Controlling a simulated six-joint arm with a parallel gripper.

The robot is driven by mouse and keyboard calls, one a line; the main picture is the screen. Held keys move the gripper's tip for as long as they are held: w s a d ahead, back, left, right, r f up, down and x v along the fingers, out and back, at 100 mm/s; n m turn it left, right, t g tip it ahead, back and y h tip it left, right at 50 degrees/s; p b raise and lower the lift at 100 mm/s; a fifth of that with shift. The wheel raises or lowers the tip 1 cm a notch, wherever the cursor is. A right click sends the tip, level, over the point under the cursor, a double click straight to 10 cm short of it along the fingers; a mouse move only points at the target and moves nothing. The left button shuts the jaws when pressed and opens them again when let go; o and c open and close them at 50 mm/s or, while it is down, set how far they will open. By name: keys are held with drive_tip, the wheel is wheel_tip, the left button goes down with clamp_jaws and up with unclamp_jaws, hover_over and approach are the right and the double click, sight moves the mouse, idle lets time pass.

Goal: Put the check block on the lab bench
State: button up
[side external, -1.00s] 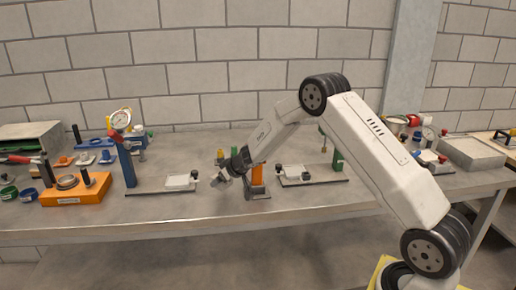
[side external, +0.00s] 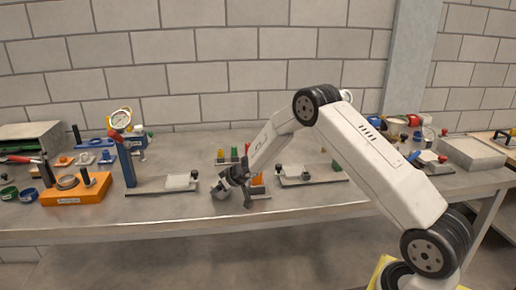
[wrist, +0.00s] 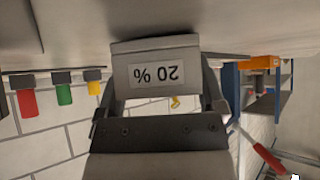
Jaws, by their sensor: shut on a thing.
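The check block (wrist: 156,68) is a grey block with a white label reading "20 %", upside down in the wrist view. My gripper (wrist: 160,90) is shut on it, with one finger on each side. In the side view my gripper (side external: 228,188) is low over the front part of the grey lab bench (side external: 320,203). The block (side external: 220,190) is small there and partly hidden by the fingers. I cannot tell whether it touches the bench top.
Red, green and yellow pieces (wrist: 64,92) stand behind my gripper. A dial-gauge stand (side external: 125,160) and an orange fixture (side external: 76,190) are to the left. A plate with a white pad (side external: 298,172) lies to the right. The bench's front strip is clear.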

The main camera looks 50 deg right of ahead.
drive_tip(key=shift+f, duration=0.1)
drive_tip(key=o, duration=1.3)
drive_tip(key=shift+v, duration=2.8)
drive_tip(key=shift+w+r, duration=0.1)
drive_tip(key=shift+r, duration=1.6)
drive_tip(key=shift+w+r, duration=0.15)
drive_tip(key=shift+r, duration=1.5)
